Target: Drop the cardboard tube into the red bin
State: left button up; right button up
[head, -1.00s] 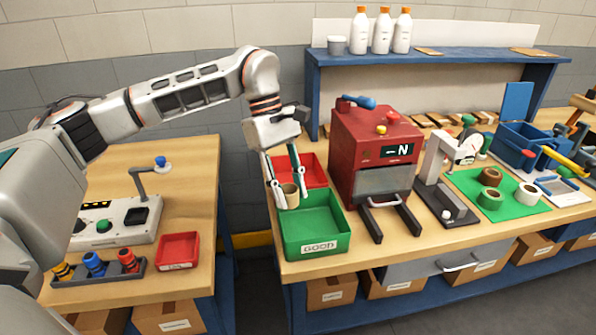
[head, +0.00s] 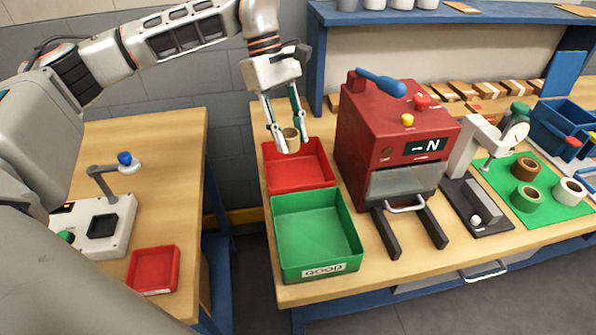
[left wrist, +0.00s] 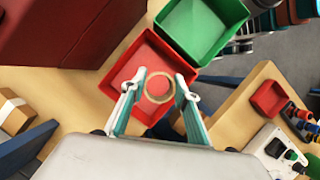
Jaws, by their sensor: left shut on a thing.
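The cardboard tube (head: 291,139) is a short tan ring. My left gripper (head: 288,142) is shut on it and holds it above the red bin (head: 300,182), near the bin's back part. In the left wrist view the tube (left wrist: 148,87) sits between the fingertips (left wrist: 153,89), with the red floor of the bin (left wrist: 132,60) seen through and around it. The red bin is an open box and looks empty where I can see into it. My right gripper is not in view.
A green bin (head: 315,235) labelled GOOD stands directly in front of the red bin. A red machine (head: 390,150) with a blue lever is close on the right. A smaller red tray (head: 153,270) lies on the left table. A gap separates the tables.

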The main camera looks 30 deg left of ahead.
pick_arm(q)
notch_tip(320, 180, down, 5)
jog(key=b, duration=0.4)
jog(key=shift+f+b, duration=0.2)
jog(key=shift+b, duration=0.1)
jog(key=shift+f, duration=0.25)
jog(key=shift+r, duration=0.1)
jog(key=o, duration=0.8)
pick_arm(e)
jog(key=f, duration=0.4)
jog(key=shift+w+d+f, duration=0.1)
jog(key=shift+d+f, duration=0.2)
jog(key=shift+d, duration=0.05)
